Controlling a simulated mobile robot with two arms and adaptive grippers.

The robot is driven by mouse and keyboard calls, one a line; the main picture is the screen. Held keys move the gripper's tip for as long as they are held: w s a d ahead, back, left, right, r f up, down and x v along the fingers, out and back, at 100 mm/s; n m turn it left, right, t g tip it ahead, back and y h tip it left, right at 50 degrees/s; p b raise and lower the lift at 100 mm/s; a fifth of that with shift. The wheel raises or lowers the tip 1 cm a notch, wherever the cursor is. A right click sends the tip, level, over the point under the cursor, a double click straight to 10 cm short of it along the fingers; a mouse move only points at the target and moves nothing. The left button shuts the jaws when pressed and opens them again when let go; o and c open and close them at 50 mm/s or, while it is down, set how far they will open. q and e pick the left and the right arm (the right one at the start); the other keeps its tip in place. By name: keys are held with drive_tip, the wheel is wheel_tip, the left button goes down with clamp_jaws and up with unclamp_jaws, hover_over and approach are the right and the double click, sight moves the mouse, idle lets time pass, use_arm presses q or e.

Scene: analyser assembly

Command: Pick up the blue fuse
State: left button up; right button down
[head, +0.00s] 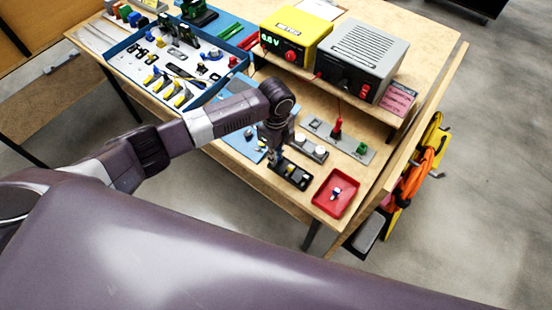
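A small white and dark blue piece (336,192), which may be the blue fuse, lies in a red tray (324,204) at the table's front right corner. It is too small to be sure of. My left gripper (275,158) points down over the table, left of the red tray and apart from it. It is beside the back left end of a black holder (297,177) with small parts in it. Its fingertips are small and dark, so I cannot tell whether they are open or hold anything. My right gripper is not in view.
A grey plate (316,127) with a red plug (337,128) and a green block (362,148) lies behind the tray. A yellow meter (296,35) and a grey power unit (361,57) stand on a raised shelf. A blue tool tray (122,92) fills the left.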

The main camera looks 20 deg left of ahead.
use_arm(q)
drive_tip(key=shift+r, duration=0.15)
drive_tip(key=shift+c, duration=0.2)
wheel_tip(320, 180, up, 20)
drive_tip(key=b, duration=0.2)
drive_tip(key=shift+b, duration=0.35)
drive_tip(key=shift+o, duration=0.6)
clamp_jaws()
drive_tip(key=shift+p, duration=0.7)
